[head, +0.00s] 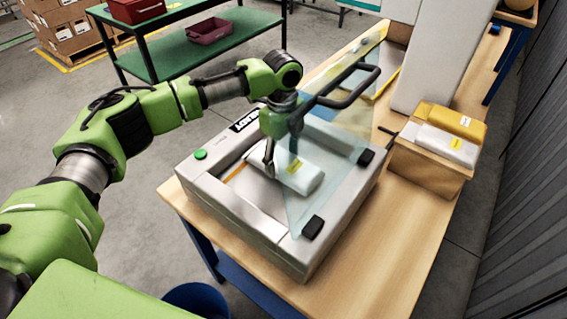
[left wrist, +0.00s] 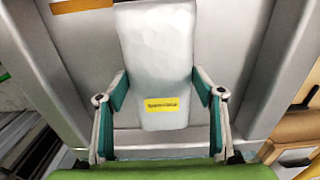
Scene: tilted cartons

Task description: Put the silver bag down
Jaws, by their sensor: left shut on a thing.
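The silver bag (head: 299,174), pale with a yellow label, is inside the chamber of a grey machine (head: 236,205) on the wooden table. My left gripper (head: 279,164) reaches down into the chamber and is shut on the bag. In the left wrist view the bag (left wrist: 156,60) sits between the two teal finger pads, its yellow label near me. I cannot tell whether the bag's underside touches the chamber floor. The machine's clear lid (head: 330,130) stands raised, with a black handle, close beside my wrist. My right gripper is out of view.
A carton (head: 428,166) right of the machine holds a white bag (head: 447,145) and a yellow bag (head: 455,121). A tall white panel (head: 433,55) stands behind it. The front right of the table (head: 370,270) is clear. A green-topped table (head: 215,45) is at the back.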

